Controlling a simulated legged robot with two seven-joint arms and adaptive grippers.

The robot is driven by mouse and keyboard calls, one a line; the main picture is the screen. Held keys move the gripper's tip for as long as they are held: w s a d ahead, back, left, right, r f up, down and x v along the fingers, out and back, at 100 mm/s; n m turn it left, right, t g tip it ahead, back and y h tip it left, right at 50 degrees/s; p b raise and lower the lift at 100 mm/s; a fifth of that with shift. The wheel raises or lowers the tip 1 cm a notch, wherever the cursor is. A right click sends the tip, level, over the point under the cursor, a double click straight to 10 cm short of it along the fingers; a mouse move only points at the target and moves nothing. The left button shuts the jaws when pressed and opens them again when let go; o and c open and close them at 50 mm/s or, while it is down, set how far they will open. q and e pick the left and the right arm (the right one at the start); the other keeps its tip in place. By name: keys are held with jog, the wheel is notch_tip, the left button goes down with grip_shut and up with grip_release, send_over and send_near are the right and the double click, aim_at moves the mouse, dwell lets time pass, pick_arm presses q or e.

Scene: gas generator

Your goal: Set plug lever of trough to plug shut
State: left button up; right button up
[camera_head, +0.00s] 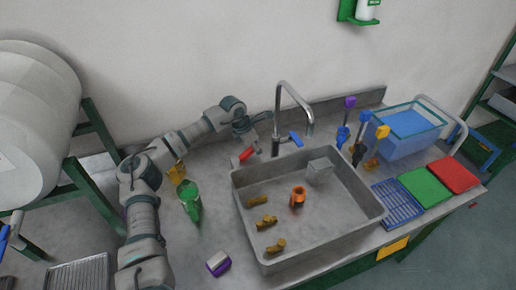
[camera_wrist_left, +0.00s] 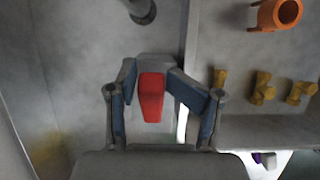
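The red plug lever (camera_head: 246,154) is at the back left corner of the metal trough (camera_head: 378,211). In the left wrist view the red lever (camera_wrist_left: 151,97) stands in the middle, between the two blue-padded fingers. My left gripper (camera_head: 258,132) reaches over from the left at the back of the bench; it also shows in the left wrist view (camera_wrist_left: 151,72). Its fingers are apart, one on each side of the lever. The left finger looks very near it; contact cannot be told. My right gripper is not in view.
An orange ring-like part (camera_head: 297,197), several brass fittings (camera_head: 265,223) and a grey block (camera_head: 319,170) are in the trough. The tap (camera_head: 279,120) with a blue handle (camera_head: 296,138) stands behind. A green bottle (camera_head: 190,199) is left of the trough.

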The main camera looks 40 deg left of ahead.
pick_arm(q)
jog(key=shift+s+a, duration=0.15)
jog(key=shift+a, duration=0.2)
jog(key=shift+s+a, duration=0.15)
jog(key=shift+a, duration=0.2)
jog(key=c, duration=0.3)
jog(key=shift+s+a, duration=0.1)
jog(key=shift+a, duration=0.15)
grip_shut()
jog(key=shift+d, duration=0.4)
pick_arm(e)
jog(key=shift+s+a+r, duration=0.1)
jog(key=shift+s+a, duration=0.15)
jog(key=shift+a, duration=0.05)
pick_arm(q)
jog(key=shift+a, duration=0.15)
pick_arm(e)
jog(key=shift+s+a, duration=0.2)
pick_arm(q)
jog(key=shift+r, duration=0.1)
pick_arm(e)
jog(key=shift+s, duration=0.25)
